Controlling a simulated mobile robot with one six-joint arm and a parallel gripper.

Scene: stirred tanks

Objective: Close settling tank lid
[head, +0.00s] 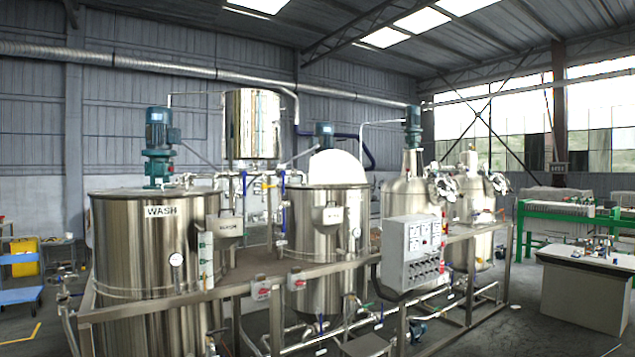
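A steel tank (312,240) stands in the middle of the row, with a small label (333,215) too small to read for certain. A pale round lid (337,168) stands raised, nearly upright, at the back of its rim, so this tank looks open. I cannot tell for sure that it is the settling tank. The tank's inside is hidden from this height. My gripper is not in view.
A tank labelled WASH (150,260) stands at the left. Closed steel vessels (408,190) stand to the right. A grey control box (412,252) and rail (190,297) front the row. A desk (585,285) stands right.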

